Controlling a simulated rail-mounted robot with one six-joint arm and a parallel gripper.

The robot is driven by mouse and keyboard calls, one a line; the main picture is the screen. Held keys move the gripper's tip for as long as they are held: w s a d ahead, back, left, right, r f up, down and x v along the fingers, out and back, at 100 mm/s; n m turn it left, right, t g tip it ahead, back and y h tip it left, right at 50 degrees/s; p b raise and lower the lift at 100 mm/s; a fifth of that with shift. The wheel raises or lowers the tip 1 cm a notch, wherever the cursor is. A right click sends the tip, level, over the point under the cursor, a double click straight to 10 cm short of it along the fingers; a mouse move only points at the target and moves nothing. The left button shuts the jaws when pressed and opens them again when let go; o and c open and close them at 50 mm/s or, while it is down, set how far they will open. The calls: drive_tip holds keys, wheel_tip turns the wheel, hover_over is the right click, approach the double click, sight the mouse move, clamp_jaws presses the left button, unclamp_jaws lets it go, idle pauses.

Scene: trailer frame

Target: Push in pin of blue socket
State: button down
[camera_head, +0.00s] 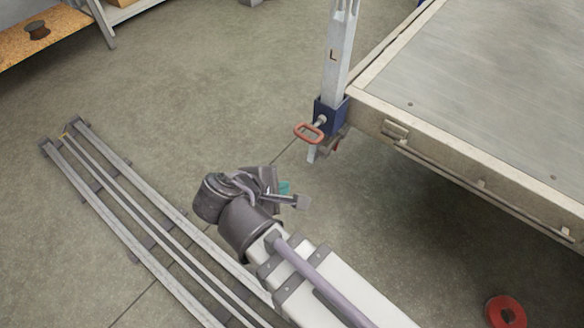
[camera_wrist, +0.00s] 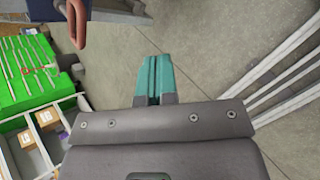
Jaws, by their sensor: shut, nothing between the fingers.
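The blue socket (camera_head: 330,115) sits at the corner of the trailer frame, around the foot of an upright metal post (camera_head: 341,50). Its pin (camera_head: 320,121) sticks out toward the lower left and ends in a red-orange loop handle (camera_head: 308,133). In the wrist view the handle (camera_wrist: 79,22) hangs at the upper left, with a bit of the blue socket (camera_wrist: 65,4) at the top edge. My gripper (camera_wrist: 153,60) has teal fingers, shut together and empty. In the head view my gripper (camera_head: 284,188) is below and left of the handle, apart from it, and partly hidden by my wrist.
The flat trailer bed (camera_head: 470,60) fills the upper right, its side rail (camera_head: 440,155) running toward the lower right. Long metal rails (camera_head: 125,205) lie on the floor at left. A red ring (camera_head: 506,312) is at lower right. Open floor (camera_head: 200,110) lies left of the post.

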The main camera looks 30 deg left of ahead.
sight(302, 138)
drive_tip(key=s+a+f+n+t+y+b, duration=0.1)
drive_tip(key=s+a+f+n+t+b, duration=0.1)
drive_tip(key=s+a+n, duration=0.15)
wheel_tip(302, 138, up, 6)
drive_tip(key=n+t, duration=0.4)
drive_tip(key=n, duration=0.4)
drive_tip(key=shift+w+r+p, duration=0.25)
drive_tip(key=shift+w+p, duration=0.2)
drive_tip(key=shift+w, duration=0.1)
drive_tip(key=b+x, duration=0.3)
drive_tip(key=x, duration=1.1)
drive_tip(key=shift+a, duration=0.1)
drive_tip(key=shift+n, duration=0.25)
drive_tip(key=shift+r, duration=0.1)
